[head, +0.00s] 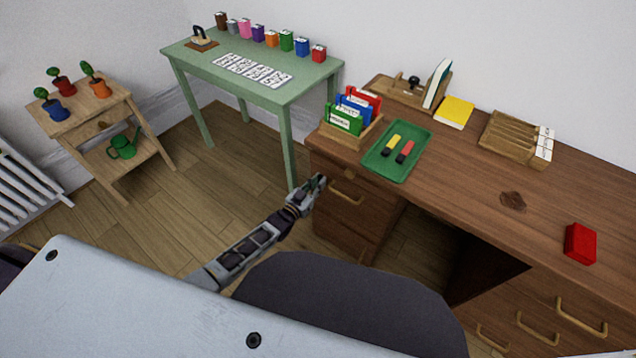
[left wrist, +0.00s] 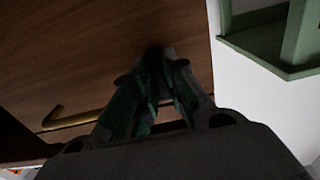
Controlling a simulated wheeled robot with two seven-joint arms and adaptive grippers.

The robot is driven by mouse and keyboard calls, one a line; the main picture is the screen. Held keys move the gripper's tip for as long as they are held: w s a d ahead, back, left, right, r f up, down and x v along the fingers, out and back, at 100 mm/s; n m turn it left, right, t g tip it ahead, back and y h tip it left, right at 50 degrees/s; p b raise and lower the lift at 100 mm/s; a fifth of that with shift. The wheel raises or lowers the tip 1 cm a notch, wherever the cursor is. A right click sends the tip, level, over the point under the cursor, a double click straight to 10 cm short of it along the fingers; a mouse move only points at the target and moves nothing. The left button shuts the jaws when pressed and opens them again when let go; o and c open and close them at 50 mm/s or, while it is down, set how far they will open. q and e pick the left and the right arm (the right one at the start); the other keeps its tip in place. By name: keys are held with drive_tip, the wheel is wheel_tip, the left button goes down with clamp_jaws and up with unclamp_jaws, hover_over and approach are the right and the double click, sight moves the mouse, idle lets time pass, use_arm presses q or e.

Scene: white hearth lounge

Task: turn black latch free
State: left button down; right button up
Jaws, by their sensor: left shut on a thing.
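My left gripper (head: 318,183) is at the front of the desk's left drawer (head: 330,207), near its top left corner. In the left wrist view the fingers (left wrist: 158,62) are close together against the brown wooden front (left wrist: 70,45). They are shut on a small dark piece at their tips, which I take to be the black latch (left wrist: 155,51). The fingers hide most of it, and its turn angle cannot be told. The brass drawer handle (head: 346,198) is just right of the gripper; it also shows in the left wrist view (left wrist: 75,119). My right gripper is not in view.
The desk top (head: 470,180) holds a green tray (head: 381,174), a file box (head: 345,137) and a red box (head: 580,243). A green table (head: 205,68) stands left of the desk. A dark rounded seat (head: 340,305) is below my left arm. Floor between is clear.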

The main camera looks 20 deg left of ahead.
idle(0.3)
use_arm(q)
drive_tip(key=c, duration=1.4)
unclamp_jaws()
drive_tip(key=shift+c, duration=0.2)
drive_tip(key=shift+s, duration=0.1)
drive_tip(key=v, duration=1.1)
drive_tip(key=shift+s+a, duration=0.15)
drive_tip(key=shift+s, duration=0.25)
